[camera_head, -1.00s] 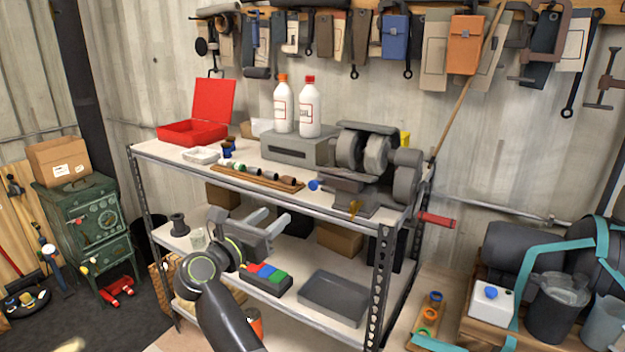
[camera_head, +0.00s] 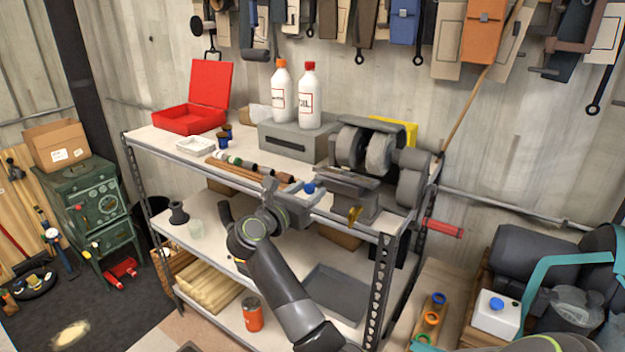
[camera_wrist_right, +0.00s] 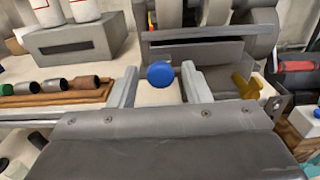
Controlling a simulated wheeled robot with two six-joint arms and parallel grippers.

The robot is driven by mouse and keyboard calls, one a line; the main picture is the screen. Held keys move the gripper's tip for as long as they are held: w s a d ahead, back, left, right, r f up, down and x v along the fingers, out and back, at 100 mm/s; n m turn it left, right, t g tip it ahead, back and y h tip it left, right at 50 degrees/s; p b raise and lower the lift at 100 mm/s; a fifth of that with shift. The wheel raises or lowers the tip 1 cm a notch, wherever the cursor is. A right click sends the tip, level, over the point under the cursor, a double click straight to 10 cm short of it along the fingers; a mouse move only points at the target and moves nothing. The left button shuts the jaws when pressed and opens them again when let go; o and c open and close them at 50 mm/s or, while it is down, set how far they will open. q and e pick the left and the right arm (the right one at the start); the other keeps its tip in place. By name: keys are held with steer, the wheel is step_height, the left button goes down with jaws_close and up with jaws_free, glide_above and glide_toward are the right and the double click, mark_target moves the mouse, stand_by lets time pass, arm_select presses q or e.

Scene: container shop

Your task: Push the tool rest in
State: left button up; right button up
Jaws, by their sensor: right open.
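The bench grinder (camera_head: 383,160) stands at the right end of the shelf's top board. Its tool rest (camera_head: 347,184) is a grey plate in front of the wheels, with a blue knob (camera_head: 309,188) on its near left side. My right gripper (camera_head: 297,190) is open just in front of the knob. In the right wrist view the blue knob (camera_wrist_right: 160,74) shows between the tips of the two fingers, with a gap on each side. The grey rest (camera_wrist_right: 200,52) lies behind it. Whether anything touches the knob I cannot tell. My left gripper is not in view.
A wooden tray (camera_head: 240,172) with several sockets lies left of my gripper. Two bottles stand on a grey box (camera_head: 290,140) behind it. An ochre part (camera_head: 354,215) hangs at the grinder's front. The shelf's front edge (camera_head: 250,188) runs under my gripper.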

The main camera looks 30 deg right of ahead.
steer(key=shift+w+d, duration=0.3)
steer(key=shift+d, duration=0.35)
steer(key=shift+s+a, duration=0.1)
steer(key=shift+a, duration=0.05)
steer(key=shift+c, duration=0.8)
jaws_close()
